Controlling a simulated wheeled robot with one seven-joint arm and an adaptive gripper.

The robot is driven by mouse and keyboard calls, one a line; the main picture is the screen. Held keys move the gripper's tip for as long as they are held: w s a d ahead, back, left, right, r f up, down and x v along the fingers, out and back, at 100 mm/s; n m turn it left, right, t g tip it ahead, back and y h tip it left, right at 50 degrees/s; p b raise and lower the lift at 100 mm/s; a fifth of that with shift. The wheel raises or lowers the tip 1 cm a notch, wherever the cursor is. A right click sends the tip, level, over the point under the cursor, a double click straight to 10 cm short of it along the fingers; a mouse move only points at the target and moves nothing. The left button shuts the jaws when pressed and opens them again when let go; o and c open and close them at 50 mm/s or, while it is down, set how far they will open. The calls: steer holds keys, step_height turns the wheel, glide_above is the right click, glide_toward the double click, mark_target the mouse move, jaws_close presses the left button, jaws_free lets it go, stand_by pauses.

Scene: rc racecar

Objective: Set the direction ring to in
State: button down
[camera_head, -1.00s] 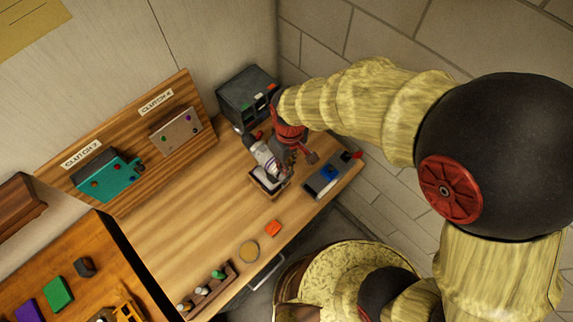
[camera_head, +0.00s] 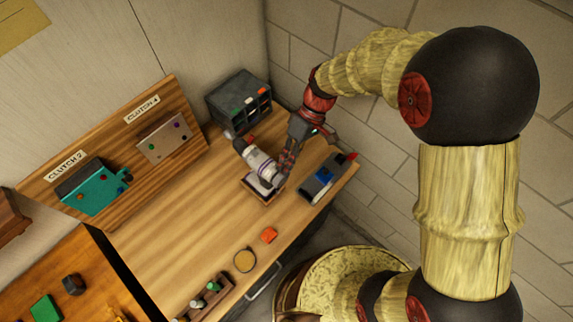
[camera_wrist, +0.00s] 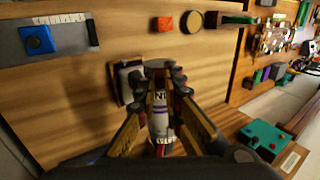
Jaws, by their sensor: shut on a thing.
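A white cylindrical tool (camera_head: 259,162) with dark bands and a red end lies tilted on a small dark-edged stand (camera_head: 252,189) on the wooden bench. In the wrist view the white body (camera_wrist: 160,122) shows purple bands and letters like "N" between my fingers. My gripper (camera_head: 281,176) reaches down from the right to the tool's near end; it also shows in the wrist view (camera_wrist: 166,72). Its fingers are shut around the dark collar there, which I take for the direction ring. The fingers hide much of the collar, and I cannot read its setting.
A grey box (camera_head: 238,98) stands behind the tool. A grey tray with a blue block (camera_head: 323,177) lies to the right. An orange block (camera_head: 269,235), a round disc (camera_head: 244,260) and a wooden rack (camera_head: 205,297) lie nearer. The left middle of the bench is clear.

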stand_by(0.3)
steer(key=c, duration=2)
jaws_free()
steer(key=shift+o, duration=0.4)
steer(key=v, duration=1.2)
steer(key=shift+a, duration=0.1)
